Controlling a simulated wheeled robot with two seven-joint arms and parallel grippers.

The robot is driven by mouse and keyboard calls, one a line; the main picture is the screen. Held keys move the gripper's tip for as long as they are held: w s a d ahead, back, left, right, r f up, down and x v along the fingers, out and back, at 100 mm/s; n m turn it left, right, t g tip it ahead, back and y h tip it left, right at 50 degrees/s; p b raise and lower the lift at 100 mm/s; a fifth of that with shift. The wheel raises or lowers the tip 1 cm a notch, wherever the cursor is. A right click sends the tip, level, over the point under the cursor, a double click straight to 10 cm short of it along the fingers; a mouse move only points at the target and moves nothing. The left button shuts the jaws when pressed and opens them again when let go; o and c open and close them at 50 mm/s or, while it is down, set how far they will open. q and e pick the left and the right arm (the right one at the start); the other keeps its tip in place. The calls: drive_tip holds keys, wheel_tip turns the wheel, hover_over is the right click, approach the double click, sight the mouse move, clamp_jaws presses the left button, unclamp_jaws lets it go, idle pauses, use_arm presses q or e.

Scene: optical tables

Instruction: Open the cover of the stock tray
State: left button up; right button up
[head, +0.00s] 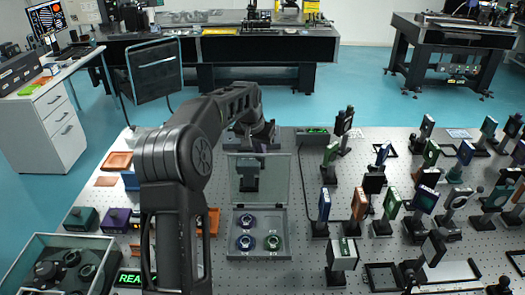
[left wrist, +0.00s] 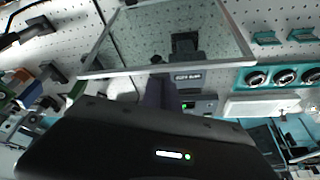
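The stock tray (head: 284,243) is a grey box on the perforated table in the middle of the head view, with three ringed round parts (head: 246,242) inside. Its clear framed cover (head: 280,175) stands raised at the tray's back edge, so the front is open. The cover's pane also fills the upper middle of the left wrist view (left wrist: 140,40). My left gripper (head: 262,135) is just behind the cover's top edge. Its fingers are mostly hidden, and I cannot tell whether they touch the cover. A dark shape shows in the pane. My right gripper is out of view.
Several upright optic mounts (head: 360,203) crowd the table to the right. A lidded case (head: 62,262) and a lit green sign (head: 130,279) are at the front left. Orange trays (head: 118,160) lie at the left. A small strip is clear right of the tray.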

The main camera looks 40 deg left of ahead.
use_arm(q)
drive_tip(key=shift+o, duration=0.8)
drive_tip(key=shift+s+a+f, duration=0.3)
drive_tip(key=shift+s+a, duration=0.05)
drive_tip(key=shift+s, duration=0.15)
drive_tip(key=shift+o, duration=0.6)
drive_tip(key=shift+s+r, duration=0.1)
drive_tip(key=shift+s, duration=0.1)
drive_tip(key=o, duration=0.7)
drive_tip(key=shift+d, duration=0.25)
drive_tip(key=shift+w+b+v, duration=0.15)
drive_tip(key=shift+b+v, duration=0.3)
drive_tip(key=shift+v, duration=1.45)
drive_tip(key=shift+w+b+v, duration=0.1)
drive_tip(key=shift+b+v, duration=0.3)
drive_tip(key=shift+v, duration=1.5)
drive_tip(key=shift+d, duration=0.1)
